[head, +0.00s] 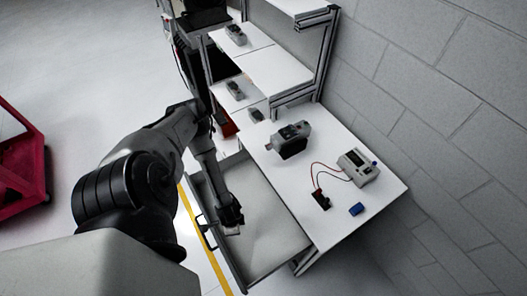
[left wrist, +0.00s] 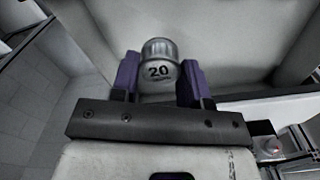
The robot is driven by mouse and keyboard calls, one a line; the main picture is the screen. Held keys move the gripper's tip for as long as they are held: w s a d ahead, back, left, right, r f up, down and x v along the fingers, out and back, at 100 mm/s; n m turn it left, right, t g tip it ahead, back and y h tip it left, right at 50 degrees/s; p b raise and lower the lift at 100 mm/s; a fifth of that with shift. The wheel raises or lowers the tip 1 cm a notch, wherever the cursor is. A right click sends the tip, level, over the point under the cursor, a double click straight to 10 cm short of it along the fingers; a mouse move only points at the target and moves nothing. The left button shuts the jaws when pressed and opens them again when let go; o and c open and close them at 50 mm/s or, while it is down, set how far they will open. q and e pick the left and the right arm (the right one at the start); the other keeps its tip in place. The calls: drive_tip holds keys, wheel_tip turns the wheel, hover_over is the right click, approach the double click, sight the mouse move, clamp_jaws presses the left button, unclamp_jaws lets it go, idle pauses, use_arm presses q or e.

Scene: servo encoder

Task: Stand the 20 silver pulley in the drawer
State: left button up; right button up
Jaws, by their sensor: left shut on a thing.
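The silver pulley (left wrist: 160,66) shows in the left wrist view, a rounded metal piece marked "20". My left gripper (left wrist: 160,80) is shut on it, with one purple finger on each side. In the head view my left gripper (head: 231,222) reaches down inside the open drawer (head: 275,245), near its front left side. The pulley is mostly hidden by the gripper there. I cannot tell whether it touches the drawer floor. The drawer is grey and looks empty otherwise. My right gripper is not in view.
Shelves with grey units stand behind. A red cart (head: 22,160) is at far left.

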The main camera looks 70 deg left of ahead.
use_arm(q)
drive_tip(key=shift+f+b, duration=6.95)
drive_tip(key=shift+f, duration=3.95)
drive_tip(key=shift+f+b, duration=0.45)
drive_tip(key=shift+a+f, duration=0.25)
